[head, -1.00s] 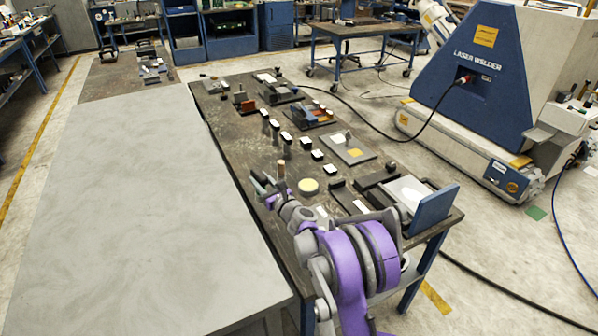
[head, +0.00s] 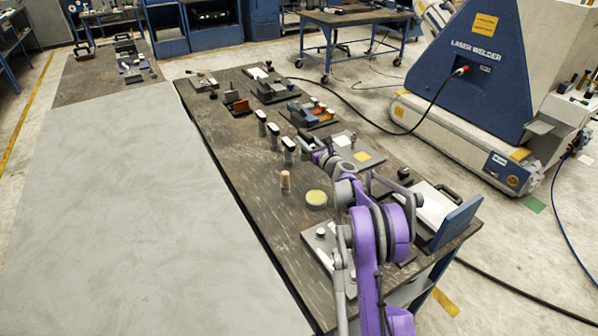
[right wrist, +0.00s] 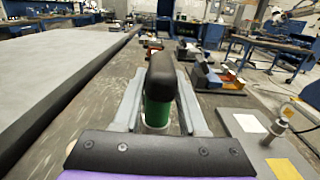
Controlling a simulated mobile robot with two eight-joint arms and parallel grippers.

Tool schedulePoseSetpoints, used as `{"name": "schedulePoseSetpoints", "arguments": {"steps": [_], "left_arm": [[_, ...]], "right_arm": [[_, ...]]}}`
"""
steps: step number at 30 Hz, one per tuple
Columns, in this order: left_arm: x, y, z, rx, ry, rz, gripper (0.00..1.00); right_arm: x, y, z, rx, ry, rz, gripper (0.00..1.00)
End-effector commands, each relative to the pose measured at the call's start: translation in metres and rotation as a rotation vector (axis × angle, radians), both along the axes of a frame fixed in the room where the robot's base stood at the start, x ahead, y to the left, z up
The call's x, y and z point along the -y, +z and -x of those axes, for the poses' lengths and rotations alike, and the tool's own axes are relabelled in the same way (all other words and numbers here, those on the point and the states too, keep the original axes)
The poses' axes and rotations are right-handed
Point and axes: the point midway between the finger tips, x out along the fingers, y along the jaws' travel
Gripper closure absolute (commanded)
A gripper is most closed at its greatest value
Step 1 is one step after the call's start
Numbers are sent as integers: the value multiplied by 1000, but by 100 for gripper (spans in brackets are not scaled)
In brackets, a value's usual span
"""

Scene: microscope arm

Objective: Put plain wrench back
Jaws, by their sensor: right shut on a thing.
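My right gripper (head: 312,147) reaches over the dark workbench, beside the row of small upright holders. In the right wrist view, my right gripper (right wrist: 159,82) has its two grey fingers on either side of an upright handle with a black top and green lower body (right wrist: 158,92), and it is shut on it. Whether this handle belongs to the plain wrench cannot be told; its lower end is hidden. No wrench shape can be made out. My left gripper is out of view.
A grey plate with a yellow square (head: 361,157) lies to the right. The grey table (head: 110,200) is bare.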

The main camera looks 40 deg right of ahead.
Motion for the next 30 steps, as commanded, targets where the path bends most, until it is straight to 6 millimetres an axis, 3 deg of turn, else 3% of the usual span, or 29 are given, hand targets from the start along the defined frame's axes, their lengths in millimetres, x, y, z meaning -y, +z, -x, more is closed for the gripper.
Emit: {"name": "schedulePoseSetpoints", "arguments": {"steps": [9,16,21,30], "left_arm": [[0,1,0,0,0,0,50],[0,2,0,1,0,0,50],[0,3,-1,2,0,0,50],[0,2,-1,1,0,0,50]], "right_arm": [[-1,-52,0,1,0,-1,100],[-1,-70,0,1,0,-1,100],[-1,-93,0,1,1,-1,100],[-1,-98,0,1,0,-1,100]]}}
